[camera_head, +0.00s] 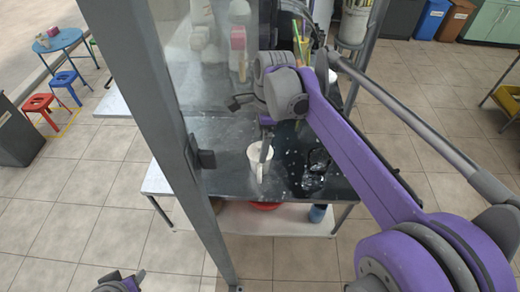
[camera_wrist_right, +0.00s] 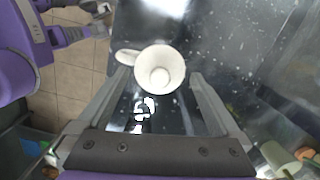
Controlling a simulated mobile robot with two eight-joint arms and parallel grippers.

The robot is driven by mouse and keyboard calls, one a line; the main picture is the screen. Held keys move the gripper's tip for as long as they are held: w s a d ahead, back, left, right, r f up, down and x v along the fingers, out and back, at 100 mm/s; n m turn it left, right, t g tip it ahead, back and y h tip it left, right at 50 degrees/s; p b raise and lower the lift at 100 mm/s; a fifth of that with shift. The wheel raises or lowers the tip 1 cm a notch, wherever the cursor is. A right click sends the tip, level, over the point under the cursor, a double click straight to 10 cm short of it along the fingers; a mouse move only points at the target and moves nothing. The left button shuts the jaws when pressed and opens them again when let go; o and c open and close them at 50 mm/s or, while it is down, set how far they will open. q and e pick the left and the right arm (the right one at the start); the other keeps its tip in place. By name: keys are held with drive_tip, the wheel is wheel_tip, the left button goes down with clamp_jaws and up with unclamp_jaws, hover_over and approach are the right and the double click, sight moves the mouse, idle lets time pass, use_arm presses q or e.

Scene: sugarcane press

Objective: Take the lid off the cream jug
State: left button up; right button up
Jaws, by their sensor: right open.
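The white cream jug (camera_head: 256,160) stands on the dark tabletop near its front edge. In the right wrist view the jug (camera_wrist_right: 172,58) is seen from above, with its handle to the left and a paler round shape at its centre. I cannot clearly tell the lid from the body. My right gripper (camera_wrist_right: 160,78) is open above the jug, with one finger on each side of it and nothing held. My left gripper (camera_head: 120,283) is low at the bottom left, away from the table, and cut off by the frame.
Clear glassware (camera_head: 316,170) stands on the table just right of the jug. A grey upright post (camera_head: 160,120) crosses the left of the table. A lower shelf (camera_head: 285,220) holds a red item (camera_head: 265,206). Stools and a blue table (camera_head: 58,40) are far left.

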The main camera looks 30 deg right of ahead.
drive_tip(key=shift+a+f, duration=0.1)
drive_tip(key=shift+f, duration=0.75)
drive_tip(key=c, duration=1.1)
drive_tip(key=shift+r, duration=0.15)
